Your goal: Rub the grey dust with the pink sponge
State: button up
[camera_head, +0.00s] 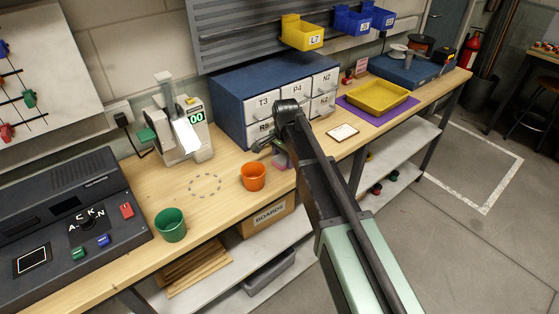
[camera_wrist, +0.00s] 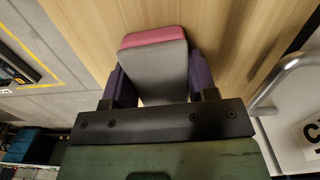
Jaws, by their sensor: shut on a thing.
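In the wrist view the sponge (camera_wrist: 152,38) has a pink edge and a broad grey face, and sits between the purple finger pads of my gripper (camera_wrist: 155,80). The fingers are shut on it. Whether the sponge touches the bench is unclear. I cannot make out any grey dust on the bench; my arm and the sponge hide part of the top.
An orange cup (camera_head: 253,177) stands just left of my gripper, with a dashed ring (camera_head: 205,185) and green cup (camera_head: 171,225) farther left. The blue drawer cabinet (camera_head: 232,88) is close behind. A framed card (camera_head: 343,132) and yellow tray (camera_head: 378,97) lie to the right.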

jog(key=shift+w+d, duration=1.1)
jog(key=shift+d, duration=0.35)
jog(key=shift+w+d, duration=1.05)
jog(key=shift+d, duration=0.4)
jog(key=shift+w+d, duration=1.1)
jog(key=shift+d, duration=0.35)
jog(key=shift+r, duration=0.1)
notch_tip(320, 180, up, 6)
jog(key=p, duration=0.6)
notch_tip(320, 180, up, 3)
jog(key=p, duration=0.3)
jog(key=shift+a+p, duration=0.1)
jog(key=shift+p, duration=0.2)
